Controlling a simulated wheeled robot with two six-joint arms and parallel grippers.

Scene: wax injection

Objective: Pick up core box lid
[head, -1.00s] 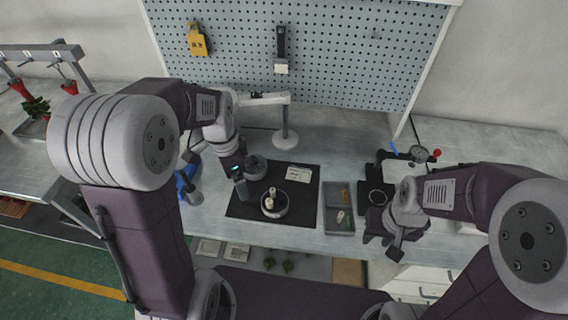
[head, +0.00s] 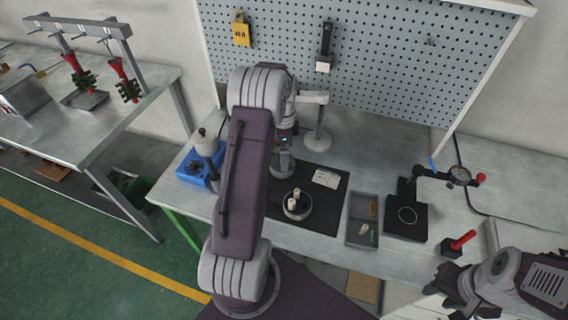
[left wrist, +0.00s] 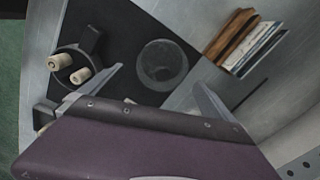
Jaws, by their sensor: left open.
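A round grey disc (left wrist: 162,65), which looks like the core box lid, lies at the edge of the black mat in the left wrist view. My left gripper (left wrist: 158,77) is open, its fingertips apart on either side of the disc in that view; I cannot tell if they touch it. The round core box (head: 297,205) with cream pegs stands on the mat and also shows in the left wrist view (left wrist: 61,74). My right gripper (head: 452,287) is at the lower right, its jaws unclear.
A grey divided tray (head: 361,218) holding small parts stands right of the mat (head: 322,220). Beyond it are a black stand with a gauge (head: 408,215) and a red-handled block (head: 459,245). A blue device (head: 197,171) stands left. A white lamp-like stand (head: 317,137) is behind the mat.

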